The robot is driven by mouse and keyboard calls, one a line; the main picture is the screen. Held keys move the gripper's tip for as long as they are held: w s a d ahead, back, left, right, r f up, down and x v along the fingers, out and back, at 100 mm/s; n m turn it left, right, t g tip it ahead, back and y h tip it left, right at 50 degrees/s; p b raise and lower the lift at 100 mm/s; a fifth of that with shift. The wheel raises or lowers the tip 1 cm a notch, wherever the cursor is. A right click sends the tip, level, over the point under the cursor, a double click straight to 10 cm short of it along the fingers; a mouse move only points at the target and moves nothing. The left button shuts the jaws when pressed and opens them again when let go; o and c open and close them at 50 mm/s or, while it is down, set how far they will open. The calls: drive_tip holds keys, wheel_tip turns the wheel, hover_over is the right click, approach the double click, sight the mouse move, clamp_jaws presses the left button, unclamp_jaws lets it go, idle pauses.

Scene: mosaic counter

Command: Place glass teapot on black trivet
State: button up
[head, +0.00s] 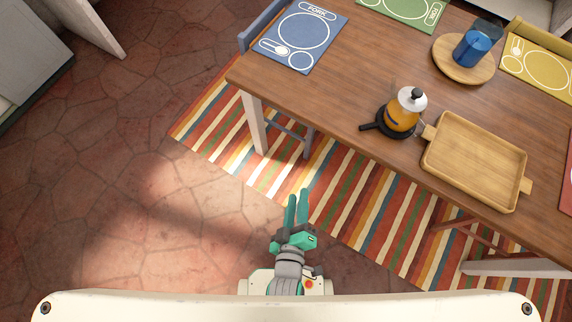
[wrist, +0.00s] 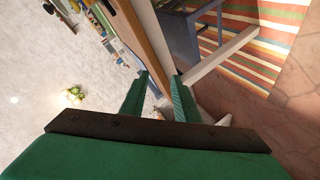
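A glass teapot (head: 401,117) with amber contents, a silver lid and a black knob stands upright near the front edge of the wooden table. A black trivet (head: 371,127) with a short handle pointing left shows around the teapot's base. The teapot appears to rest on it, though its base hides the trivet's middle. My gripper (head: 298,194) has green fingers held apart with nothing between them. It is over the floor in front of the table, well apart from the teapot. In the wrist view, my gripper (wrist: 160,76) also shows open; neither teapot nor trivet can be made out there.
A wooden tray (head: 476,181) lies right of the teapot, close to it. A round wooden board (head: 440,70) holds a blue cup (head: 473,48). Placemats, including a blue one (head: 281,52), lie around the table (head: 340,90). A striped rug (head: 225,110) is under the table.

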drive_tip(key=s+a+r+m+t+y, duration=0.1)
drive_tip(key=s+a+r+m+y, duration=0.1)
drive_tip(key=s+r+m, duration=0.4)
drive_tip(key=s+a+m, duration=0.1)
drive_tip(key=s+m, duration=0.1)
drive_tip(key=s, duration=0.1)
drive_tip(key=shift+a+r+t, duration=0.15)
drive_tip(key=shift+r+t, duration=0.15)
